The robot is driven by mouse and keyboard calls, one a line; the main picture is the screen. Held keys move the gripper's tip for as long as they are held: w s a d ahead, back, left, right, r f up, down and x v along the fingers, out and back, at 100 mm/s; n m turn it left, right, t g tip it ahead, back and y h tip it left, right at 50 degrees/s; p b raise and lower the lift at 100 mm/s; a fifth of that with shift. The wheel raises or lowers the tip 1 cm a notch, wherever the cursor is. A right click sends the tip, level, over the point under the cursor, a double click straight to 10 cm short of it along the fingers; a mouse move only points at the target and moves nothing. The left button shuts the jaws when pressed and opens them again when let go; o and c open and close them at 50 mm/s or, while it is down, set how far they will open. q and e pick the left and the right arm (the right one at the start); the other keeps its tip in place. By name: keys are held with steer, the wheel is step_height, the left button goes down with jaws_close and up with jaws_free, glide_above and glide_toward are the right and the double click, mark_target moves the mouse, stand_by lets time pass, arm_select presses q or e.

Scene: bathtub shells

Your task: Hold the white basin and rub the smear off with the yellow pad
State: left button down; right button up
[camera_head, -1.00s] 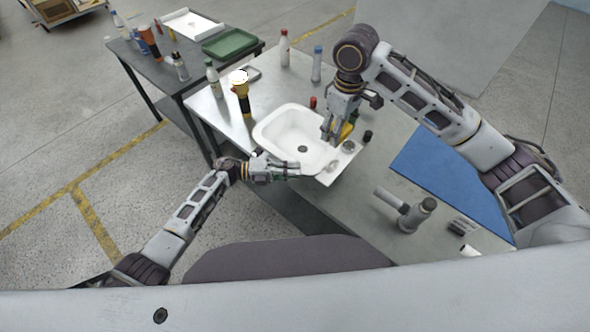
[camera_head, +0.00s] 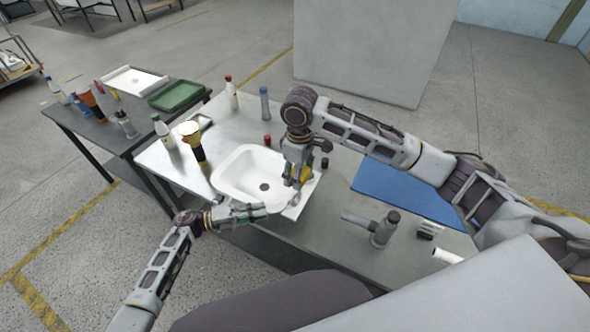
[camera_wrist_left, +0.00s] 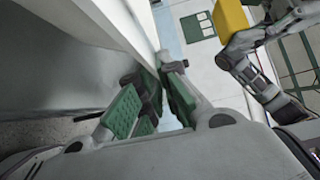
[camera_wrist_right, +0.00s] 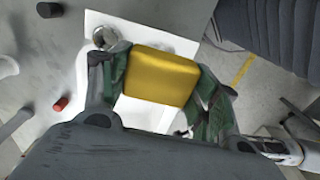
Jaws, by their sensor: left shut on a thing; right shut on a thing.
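The white basin (camera_head: 238,172) sits on the metal table, its dark drain in the middle. My left gripper (camera_head: 262,209) is shut on the basin's near rim. In the left wrist view its green-padded fingers (camera_wrist_left: 158,98) close on the white edge. My right gripper (camera_head: 299,178) is over the basin's right side, shut on the yellow pad (camera_wrist_right: 161,76). The pad also shows at the top of the left wrist view (camera_wrist_left: 230,18). I cannot tell whether the pad touches the basin. No smear can be made out; the right gripper hides part of the basin.
A blue mat (camera_head: 410,196) and grey tool (camera_head: 382,232) are to the right. A side table holds a green tray (camera_head: 176,95).

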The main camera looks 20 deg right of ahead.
steer(key=f, duration=0.1)
steer(key=d+f, duration=0.1)
steer(key=f, duration=0.1)
steer(key=shift+s, duration=0.1)
arm_select(q)
steer(key=shift+f, duration=0.1)
arm_select(e)
steer(key=shift+f, duration=0.1)
